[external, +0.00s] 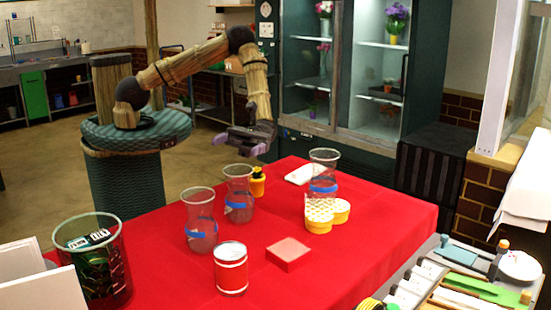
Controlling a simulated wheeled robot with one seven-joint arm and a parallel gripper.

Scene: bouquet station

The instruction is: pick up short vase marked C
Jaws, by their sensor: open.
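Three clear glass vases with blue bands stand on the red-covered table (150,262). One vase (200,222) is nearest the camera, a second vase (238,197) is just behind it to the right, and a third vase (323,172) is farther right, by a yellow-and-white heart-shaped box (320,222). I cannot read any letter on them, so I cannot tell which is C. My gripper (241,146) is open and empty. It hangs near the table's far left edge, above and beyond the second vase, apart from it.
A red-and-white can (231,270) and a red box (288,254) stand in front. A small yellow bottle (258,184) is beside the second vase. A white item (304,174) lies behind. A dark mesh bin (108,285) is at the left.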

